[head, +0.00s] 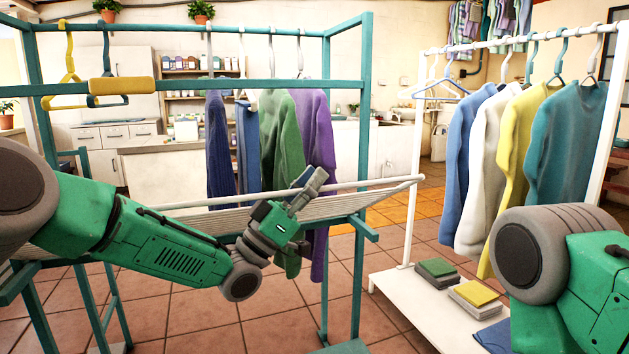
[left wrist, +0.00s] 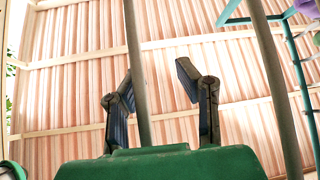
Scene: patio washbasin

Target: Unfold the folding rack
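The folding rack is most likely the teal frame (head: 366,100) with a white slatted panel (head: 345,206) at its lower middle, edged by a white bar (head: 385,184). The panel lies roughly level, seen nearly edge-on. My left gripper (head: 312,180) is at the panel's right part, overlapping the white bar. In the left wrist view, the left gripper's fingers (left wrist: 158,88) are apart. A grey rod (left wrist: 137,60) passes between them, nearer the left finger; I cannot tell whether they touch. My right arm shows at lower right, but its gripper is out of view.
A white clothes rack (head: 410,215) with sweaters and a low shelf with books (head: 478,293) stands right. Tiled floor (head: 235,315) lies open between.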

